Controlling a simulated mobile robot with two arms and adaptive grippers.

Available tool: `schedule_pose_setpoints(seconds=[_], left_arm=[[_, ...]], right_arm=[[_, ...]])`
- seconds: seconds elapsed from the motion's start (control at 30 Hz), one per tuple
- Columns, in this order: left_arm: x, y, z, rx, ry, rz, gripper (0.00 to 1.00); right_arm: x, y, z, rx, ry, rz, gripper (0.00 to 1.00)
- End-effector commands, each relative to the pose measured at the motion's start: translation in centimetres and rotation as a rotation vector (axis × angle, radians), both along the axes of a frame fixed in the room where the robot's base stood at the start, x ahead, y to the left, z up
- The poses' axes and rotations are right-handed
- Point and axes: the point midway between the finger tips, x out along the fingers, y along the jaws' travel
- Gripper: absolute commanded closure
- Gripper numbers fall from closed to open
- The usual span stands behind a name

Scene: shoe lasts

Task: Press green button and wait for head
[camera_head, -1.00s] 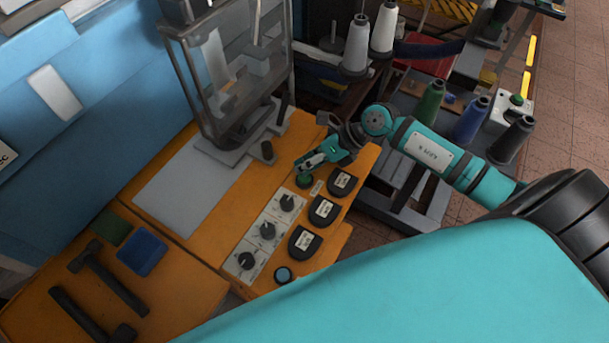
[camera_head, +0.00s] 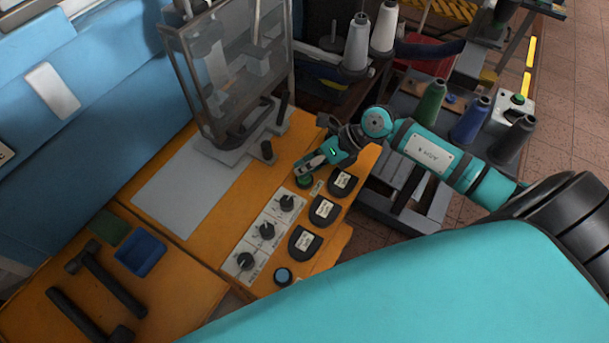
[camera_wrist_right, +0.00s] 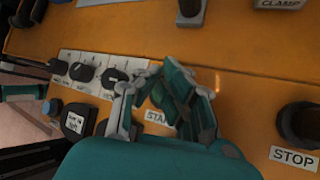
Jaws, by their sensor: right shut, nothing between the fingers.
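The green button (camera_head: 304,181) sits on the orange bench top, at the far end of a row of dials. My right gripper (camera_head: 304,169) is shut and empty, with its fingertips right at the button; I cannot tell whether they press it. In the right wrist view the closed fingers (camera_wrist_right: 166,92) cover most of the button and part of its START label (camera_wrist_right: 158,117). The machine (camera_head: 240,75) with its head stands behind a clear guard at the back of the bench. My left gripper is not in view.
Black dials (camera_head: 267,230) and dark pads (camera_head: 323,211) lie close to the gripper. A dark STOP button (camera_wrist_right: 300,124) stands to the right in the wrist view. Hammers (camera_head: 105,280) and a blue tray (camera_head: 140,253) lie at left. Thread cones (camera_head: 357,42) stand behind my right arm.

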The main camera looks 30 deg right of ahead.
Motion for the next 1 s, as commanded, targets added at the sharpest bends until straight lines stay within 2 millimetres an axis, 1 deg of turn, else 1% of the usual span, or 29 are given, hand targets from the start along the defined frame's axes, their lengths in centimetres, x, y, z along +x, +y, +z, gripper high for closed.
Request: schedule_pose_setpoints(seconds=[0.33, 0.7, 1.0], left_arm=[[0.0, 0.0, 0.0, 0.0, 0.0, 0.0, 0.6], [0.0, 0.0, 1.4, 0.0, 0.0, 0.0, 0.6], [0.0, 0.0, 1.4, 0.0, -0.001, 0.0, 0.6]], right_arm=[[-0.1, 0.0, -0.1, -0.001, 0.003, 0.001, 1.0], [-0.1, 0.0, 1.7, -0.001, 0.001, 0.002, 1.0], [-0.1, 0.0, 1.7, 0.0, 0.001, 0.001, 1.0]])
